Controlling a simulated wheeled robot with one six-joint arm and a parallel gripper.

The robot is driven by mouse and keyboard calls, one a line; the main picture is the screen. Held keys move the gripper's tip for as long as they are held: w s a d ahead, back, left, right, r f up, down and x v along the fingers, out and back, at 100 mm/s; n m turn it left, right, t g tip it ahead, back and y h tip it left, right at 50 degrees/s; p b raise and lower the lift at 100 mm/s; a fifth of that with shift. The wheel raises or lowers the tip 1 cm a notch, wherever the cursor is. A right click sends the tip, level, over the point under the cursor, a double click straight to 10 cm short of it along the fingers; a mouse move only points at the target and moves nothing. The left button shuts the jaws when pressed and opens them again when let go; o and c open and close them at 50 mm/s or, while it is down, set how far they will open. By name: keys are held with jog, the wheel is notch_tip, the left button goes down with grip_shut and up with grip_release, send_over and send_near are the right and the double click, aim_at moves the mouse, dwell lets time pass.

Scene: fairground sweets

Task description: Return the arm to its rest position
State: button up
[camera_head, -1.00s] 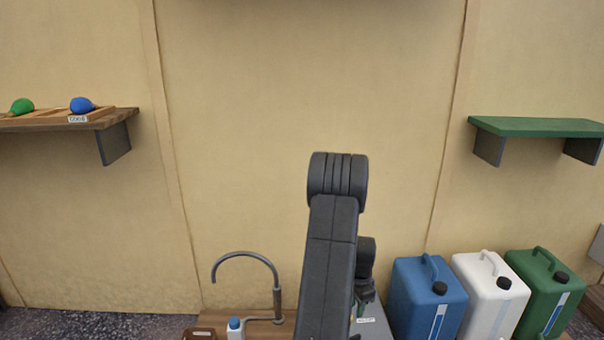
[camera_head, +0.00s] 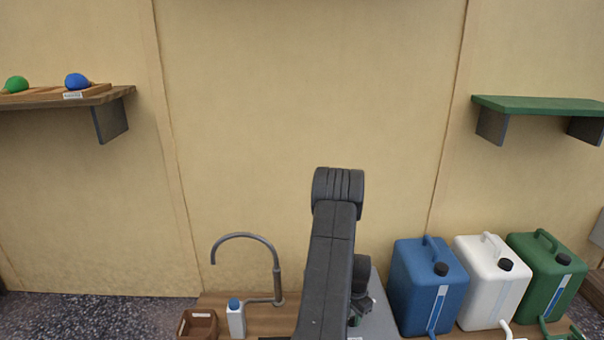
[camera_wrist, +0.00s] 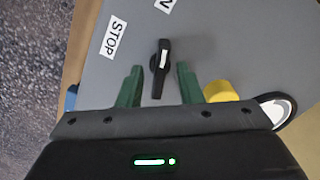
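My arm (camera_head: 332,255) rises dark and folded in the middle of the head view, with its bend in front of the wall. My gripper (camera_wrist: 160,78) shows in the wrist view with two green fingers set apart and nothing clamped between them. A black rotary switch (camera_wrist: 158,70) with a white mark on a grey panel (camera_wrist: 205,45) appears between the fingertips. I cannot tell how far above it the fingers are.
The panel also bears a STOP label (camera_wrist: 115,37) and a yellow button (camera_wrist: 220,90). On the counter (camera_head: 258,318) stand a faucet (camera_head: 277,270), a white bottle (camera_head: 236,321) and a brown crate (camera_head: 185,328). Blue (camera_head: 412,290), white (camera_head: 485,290) and green (camera_head: 545,285) canisters stand right.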

jog(key=n+p, duration=0.1)
jog(key=n, duration=0.6)
dwell(0.6)
